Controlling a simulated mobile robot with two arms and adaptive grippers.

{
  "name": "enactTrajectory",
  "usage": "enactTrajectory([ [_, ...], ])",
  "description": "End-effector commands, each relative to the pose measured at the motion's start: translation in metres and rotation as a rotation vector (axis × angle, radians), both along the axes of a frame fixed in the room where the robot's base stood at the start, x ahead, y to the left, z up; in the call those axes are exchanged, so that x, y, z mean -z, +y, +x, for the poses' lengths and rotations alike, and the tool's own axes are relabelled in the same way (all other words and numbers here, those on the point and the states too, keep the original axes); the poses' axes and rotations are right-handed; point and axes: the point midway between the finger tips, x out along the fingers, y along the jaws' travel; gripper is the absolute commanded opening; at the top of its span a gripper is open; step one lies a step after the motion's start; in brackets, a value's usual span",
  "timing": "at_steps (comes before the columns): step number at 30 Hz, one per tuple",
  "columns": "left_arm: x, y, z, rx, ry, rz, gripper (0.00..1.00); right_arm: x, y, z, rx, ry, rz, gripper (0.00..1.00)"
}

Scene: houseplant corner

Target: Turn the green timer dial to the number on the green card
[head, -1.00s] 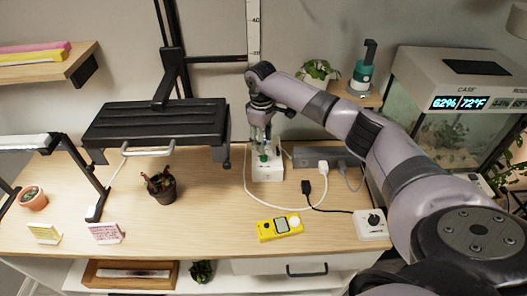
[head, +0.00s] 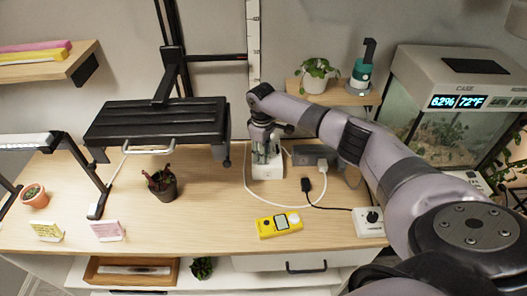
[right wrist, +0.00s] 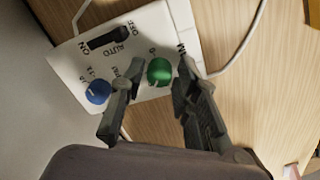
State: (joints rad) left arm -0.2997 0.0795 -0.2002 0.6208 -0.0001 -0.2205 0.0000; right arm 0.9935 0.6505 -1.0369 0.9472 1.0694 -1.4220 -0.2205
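The white timer box (head: 268,172) stands at the back middle of the desk, below my right gripper (head: 266,158). In the right wrist view the box (right wrist: 140,28) carries a green dial (right wrist: 159,71), a blue dial (right wrist: 98,92) and a black switch (right wrist: 108,38). My right gripper (right wrist: 160,68) is open, its fingertips on either side of the green dial, with no firm contact visible. The dial's marks are partly hidden and blurred. A pale yellow card (head: 47,232) and a pink card (head: 107,230) stand at the front left, their writing too small to read. My left gripper is out of view.
A yellow meter (head: 279,224) and a white box with a black knob (head: 369,222) lie at the front right. White and black cables (head: 307,187) run beside the timer. The desk's front middle is clear.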

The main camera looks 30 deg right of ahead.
Motion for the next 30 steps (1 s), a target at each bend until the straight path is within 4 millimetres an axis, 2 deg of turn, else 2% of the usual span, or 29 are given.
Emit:
enactTrajectory([
  [12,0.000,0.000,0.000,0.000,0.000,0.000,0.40,-0.001,0.000,0.000,0.000,0.000,0.000,0.00],
  [23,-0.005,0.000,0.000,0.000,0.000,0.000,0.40,-0.002,0.001,0.000,0.031,0.000,0.001,0.00],
  [30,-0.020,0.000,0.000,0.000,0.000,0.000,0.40,-0.004,0.001,0.000,0.161,0.001,0.003,0.00],
])
